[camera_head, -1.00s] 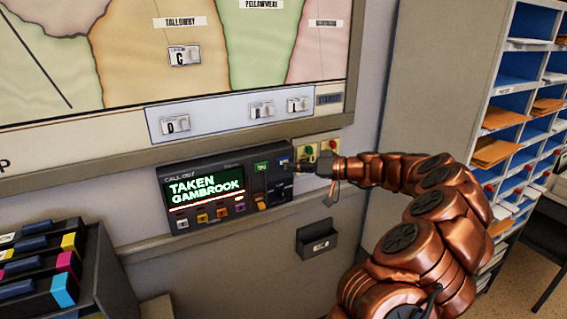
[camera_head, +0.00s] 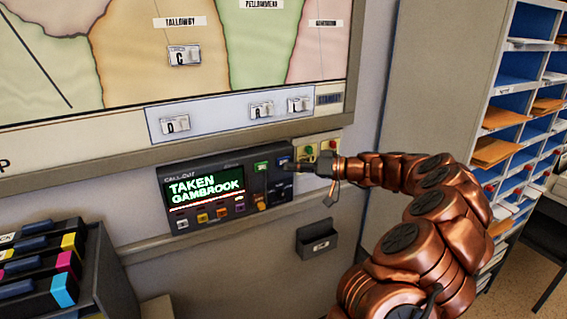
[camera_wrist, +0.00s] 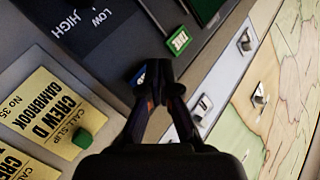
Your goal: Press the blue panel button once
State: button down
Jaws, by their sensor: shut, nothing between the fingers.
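The blue panel button (camera_head: 284,160) is at the upper right of the dark call-out panel (camera_head: 204,160), whose screen reads "TAKEN GAMBROOK". My gripper (camera_head: 293,167) comes from the right, with its tips right at the button. In the wrist view, my gripper (camera_wrist: 153,70) is shut and empty. Its tips cover most of the blue button (camera_wrist: 138,74), leaving a blue edge showing. I cannot tell whether they touch it or whether it is pressed in.
A green "TAKE" button (camera_wrist: 178,41) sits beside the blue one. Several coloured buttons (camera_head: 212,215) line the panel's lower edge. Yellow call slips (camera_wrist: 50,110) are beside the panel. A map board (camera_head: 190,60) hangs above. Pigeonhole shelves (camera_head: 520,120) stand at right.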

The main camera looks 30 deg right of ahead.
jog(key=shift+w+d+b, duration=0.1)
jog(key=shift+w+b, duration=0.7)
jog(key=shift+b, duration=0.15)
dwell(0.6)
jog(key=shift+s, duration=0.15)
dwell(0.3)
jog(key=shift+s+b, duration=0.65)
jog(key=shift+b, duration=0.25)
jog(key=s+b, duration=0.2)
jog(key=s, duration=0.1)
jog(key=s+b, duration=0.2)
jog(key=shift+a, duration=0.3)
dwell(0.5)
